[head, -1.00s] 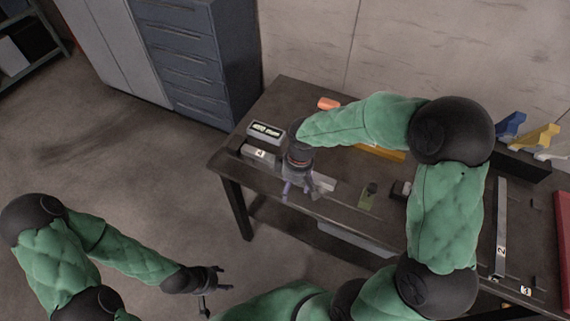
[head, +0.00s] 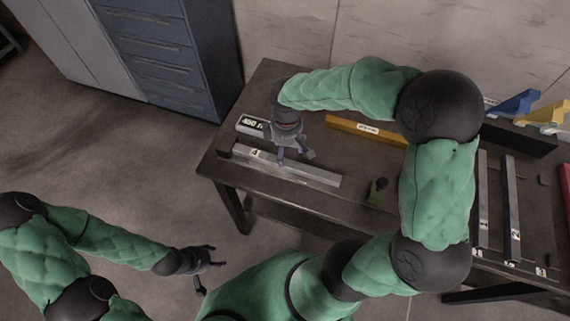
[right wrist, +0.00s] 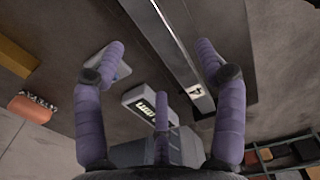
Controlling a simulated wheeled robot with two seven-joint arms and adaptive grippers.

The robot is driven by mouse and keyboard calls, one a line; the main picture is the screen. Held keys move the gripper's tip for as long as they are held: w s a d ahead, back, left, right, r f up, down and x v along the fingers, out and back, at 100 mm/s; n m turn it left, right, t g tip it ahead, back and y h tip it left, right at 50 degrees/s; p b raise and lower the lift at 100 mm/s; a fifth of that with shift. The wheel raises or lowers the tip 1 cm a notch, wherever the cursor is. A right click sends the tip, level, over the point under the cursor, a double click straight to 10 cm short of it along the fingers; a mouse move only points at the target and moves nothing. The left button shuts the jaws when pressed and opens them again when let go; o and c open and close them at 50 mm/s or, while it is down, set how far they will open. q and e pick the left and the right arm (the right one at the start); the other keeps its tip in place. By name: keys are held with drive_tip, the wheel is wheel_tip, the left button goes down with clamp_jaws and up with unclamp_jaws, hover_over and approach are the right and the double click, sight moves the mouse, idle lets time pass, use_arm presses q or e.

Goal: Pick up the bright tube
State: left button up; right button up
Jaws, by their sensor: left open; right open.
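An orange cylinder (right wrist: 32,107) with dark marks lies at the left of the right wrist view, outside my fingers; it is the brightest tube-like thing there. It does not show in the head view now. I cannot tell for sure that it is the bright tube. My right gripper (head: 291,157) is open and empty, fingers pointing down over the metal rail marked 4 (head: 305,171). In the right wrist view its purple fingers (right wrist: 160,45) stand apart, with the rail (right wrist: 160,35) behind them. My left gripper (head: 207,270) is open and empty, in front of the table.
A display box (head: 253,125) stands at the table's left end. A yellow bar (head: 352,130) lies behind the rail. More numbered rails (head: 512,210) lie to the right. Blue drawers (head: 165,55) stand behind left.

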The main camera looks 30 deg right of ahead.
sight(287, 160)
wheel_tip(287, 160, down, 6)
drive_tip(key=shift+w+d+r+b, duration=0.1)
drive_tip(key=shift+d+b, duration=0.05)
drive_tip(key=shift+b, duration=1.05)
drive_tip(key=shift+r, duration=0.1)
clamp_jaws()
